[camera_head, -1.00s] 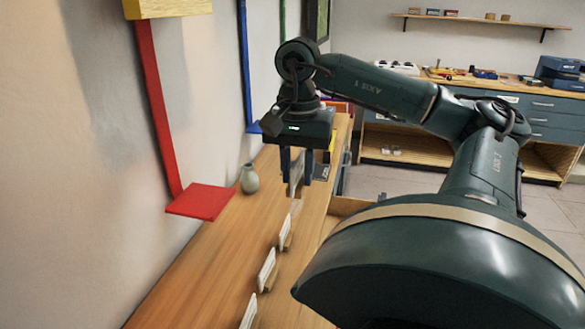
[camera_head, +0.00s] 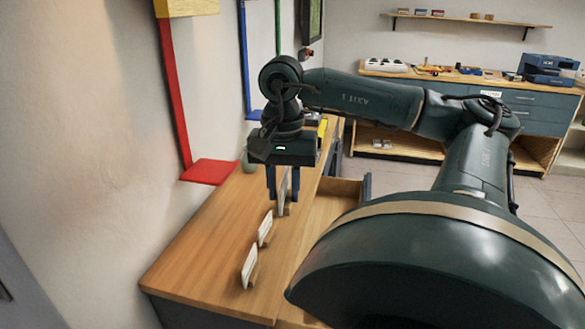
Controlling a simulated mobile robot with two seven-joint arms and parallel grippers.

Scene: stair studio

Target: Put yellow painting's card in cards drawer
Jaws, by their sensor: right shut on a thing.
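My right gripper (camera_head: 282,198) points down over the wooden desk, shut on a thin pale card (camera_head: 284,187). The fingers partly hide this card, and I cannot tell whether it is clear of the desk. Two white cards stand upright along the desk edge nearer to me: one card (camera_head: 265,229) close to the gripper and another card (camera_head: 249,266) near the desk's end. An open wooden drawer (camera_head: 345,187) juts out right of the gripper, partly hidden by my arm; no label shows. The yellow painting (camera_head: 187,7) shows only its lower edge at top left. My left gripper is out of view.
A red strip runs down the wall to a red panel (camera_head: 209,172) beside the desk (camera_head: 205,250). A small vase (camera_head: 248,163) is partly behind my gripper. The near left desk top is clear. A workbench (camera_head: 470,85) stands at the back.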

